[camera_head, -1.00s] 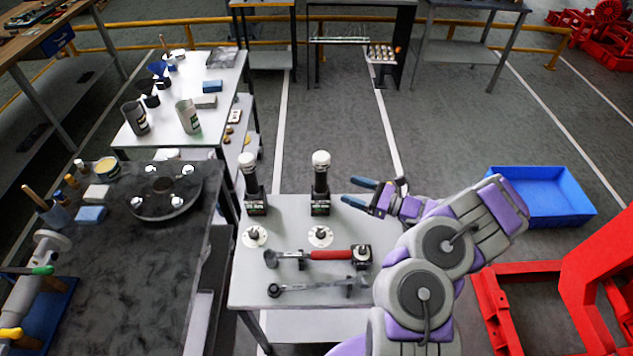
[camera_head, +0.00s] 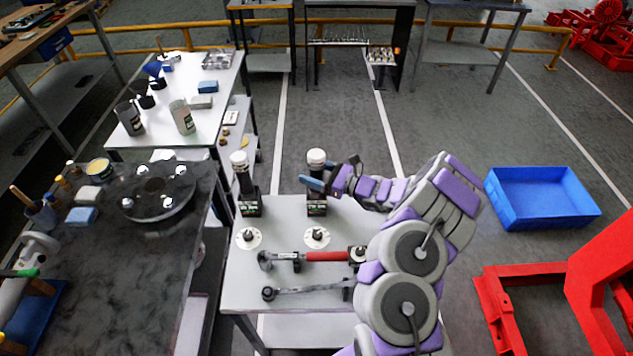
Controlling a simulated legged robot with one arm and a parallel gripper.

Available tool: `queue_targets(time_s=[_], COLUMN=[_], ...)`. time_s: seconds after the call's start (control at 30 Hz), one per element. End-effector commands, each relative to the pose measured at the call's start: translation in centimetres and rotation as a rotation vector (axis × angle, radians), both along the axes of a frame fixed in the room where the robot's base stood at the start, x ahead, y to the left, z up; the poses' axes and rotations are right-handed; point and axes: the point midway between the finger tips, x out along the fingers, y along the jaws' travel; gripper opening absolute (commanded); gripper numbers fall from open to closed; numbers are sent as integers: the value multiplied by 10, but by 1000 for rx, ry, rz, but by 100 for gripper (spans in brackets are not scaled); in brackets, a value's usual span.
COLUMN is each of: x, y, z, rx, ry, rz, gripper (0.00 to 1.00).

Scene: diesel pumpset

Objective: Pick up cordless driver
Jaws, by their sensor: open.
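Two dark upright cordless drivers with white round tops stand on the light table. The right driver (camera_head: 317,165) is upright near the table's far right part, and the left driver (camera_head: 243,180) stands beside it. My gripper (camera_head: 318,182) is open, with its blue-tipped fingers at the right driver's dark body, just below the white top. One finger covers part of that body in the picture. I cannot tell whether the fingers touch it or surround it.
On the same light table (camera_head: 240,290) lie two white discs (camera_head: 249,238), a red-handled tool (camera_head: 325,256) and a long grey wrench (camera_head: 310,291). A blue bin (camera_head: 540,215) and a red frame (camera_head: 500,310) are at right. A dark workbench (camera_head: 110,270) is at left.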

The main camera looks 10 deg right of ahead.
Motion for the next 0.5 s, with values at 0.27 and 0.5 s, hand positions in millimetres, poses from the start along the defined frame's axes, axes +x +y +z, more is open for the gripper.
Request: queue_targets(time_s=[0.27,0.5], x=[5,4], y=[10,9], z=[1,1], rx=[-2,-1], ry=[0,0], rz=[0,0], gripper=[72,54])
